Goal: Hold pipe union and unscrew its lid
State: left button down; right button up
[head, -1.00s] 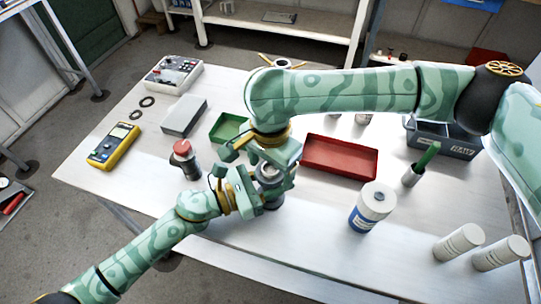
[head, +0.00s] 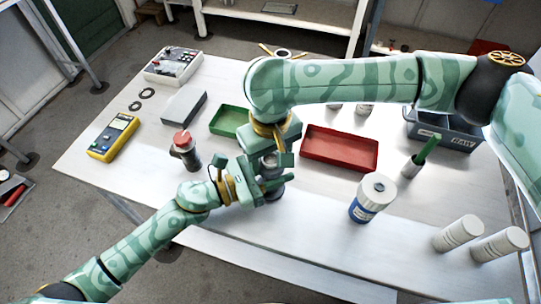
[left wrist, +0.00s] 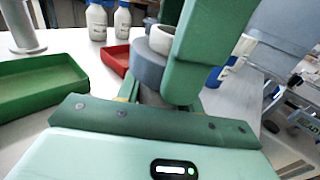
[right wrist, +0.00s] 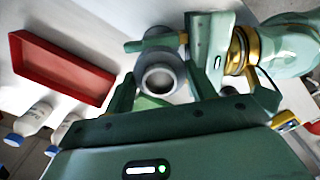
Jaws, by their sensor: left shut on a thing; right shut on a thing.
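The grey pipe union (right wrist: 160,79) stands upright over the table, between both my grippers. In the left wrist view its wide grey collar (left wrist: 147,66) shows with a pale ring at the top; green gripper parts hide much of it. My left gripper (head: 271,187) comes in from the left and is shut on the union's lower body. My right gripper (head: 271,163) points down from above and is shut around the upper part, the lid. In the right wrist view the round open top lies between its fingers (right wrist: 160,88). I cannot see the thread or any gap under the lid.
A red tray (head: 340,166) lies right of the grippers and a green tray (head: 229,133) lies left. A red-topped button device (head: 184,148) stands close to my left gripper. The front table strip is mostly clear.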

jog(key=n, duration=0.6)
jog(key=shift+n, duration=0.3)
jog(key=n, duration=0.9)
jog(key=shift+n, duration=0.3)
jog(key=n, duration=0.6)
jog(key=shift+n, duration=0.3)
jog(key=n, duration=0.6)
jog(key=shift+r+n, duration=0.1)
jog(key=shift+n, duration=0.2)
jog(key=n, duration=1.2)
jog(key=shift+n, duration=0.3)
jog(key=n, duration=1)
jog(key=shift+n, duration=0.4)
jog(key=shift+r, duration=0.1)
jog(key=o, duration=1.1)
